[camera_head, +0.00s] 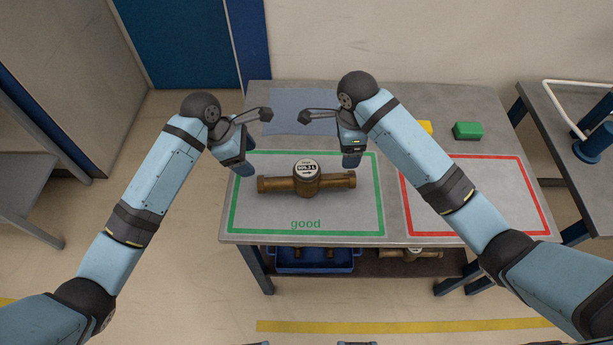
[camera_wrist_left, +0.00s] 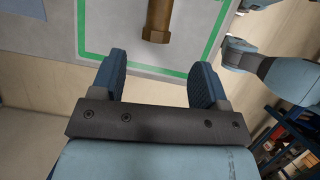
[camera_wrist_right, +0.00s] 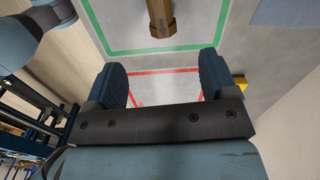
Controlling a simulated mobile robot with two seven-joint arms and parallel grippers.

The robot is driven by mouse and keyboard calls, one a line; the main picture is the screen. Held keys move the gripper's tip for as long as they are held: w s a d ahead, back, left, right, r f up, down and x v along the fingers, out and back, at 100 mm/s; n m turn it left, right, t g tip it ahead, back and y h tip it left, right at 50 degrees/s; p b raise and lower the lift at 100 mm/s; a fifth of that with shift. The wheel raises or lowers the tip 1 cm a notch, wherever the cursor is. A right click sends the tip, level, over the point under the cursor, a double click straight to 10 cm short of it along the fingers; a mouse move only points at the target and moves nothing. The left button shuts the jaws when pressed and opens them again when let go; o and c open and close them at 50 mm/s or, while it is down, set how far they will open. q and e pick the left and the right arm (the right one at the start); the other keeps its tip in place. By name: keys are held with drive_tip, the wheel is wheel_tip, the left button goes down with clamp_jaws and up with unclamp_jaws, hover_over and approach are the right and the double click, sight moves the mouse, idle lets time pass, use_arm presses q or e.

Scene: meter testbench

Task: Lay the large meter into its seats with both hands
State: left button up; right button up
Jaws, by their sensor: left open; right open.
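The large meter (camera_head: 306,179), a brass body with a round white-faced dial, lies level inside the green "good" frame (camera_head: 305,235) on the grey table. My left gripper (camera_head: 244,165) is open and empty, just beyond the meter's left end. My right gripper (camera_head: 352,159) is open and empty, behind the meter's right end. In the left wrist view a brass end of the meter (camera_wrist_left: 158,22) shows ahead of the open fingers (camera_wrist_left: 157,78). The right wrist view shows an end too (camera_wrist_right: 161,20), ahead of the open fingers (camera_wrist_right: 162,80). I cannot make out the seats.
A red frame (camera_head: 475,156) is at the right of the table, with a green block (camera_head: 468,130) and a yellow block (camera_head: 425,127) behind it. A blue bin (camera_head: 312,266) and another brass meter (camera_head: 411,254) sit below. A side bench (camera_head: 570,118) stands right.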

sight(271, 180)
use_arm(q)
drive_tip(key=shift+f, duration=0.1)
use_arm(e)
drive_tip(key=shift+f, duration=0.1)
use_arm(q)
drive_tip(key=x, duration=1.3)
drive_tip(key=shift+d+f, duration=0.2)
drive_tip(key=shift+f, duration=0.1)
use_arm(e)
wheel_tip(271, 180, down, 14)
drive_tip(key=shift+r, duration=0.15)
use_arm(q)
drive_tip(key=c, duration=1)
use_arm(e)
drive_tip(key=c, duration=1)
use_arm(q)
clamp_jaws()
use_arm(e)
clamp_jaws()
use_arm(q)
drive_tip(key=shift+w+r, duration=0.1)
use_arm(e)
drive_tip(key=shift+w+r, duration=0.1)
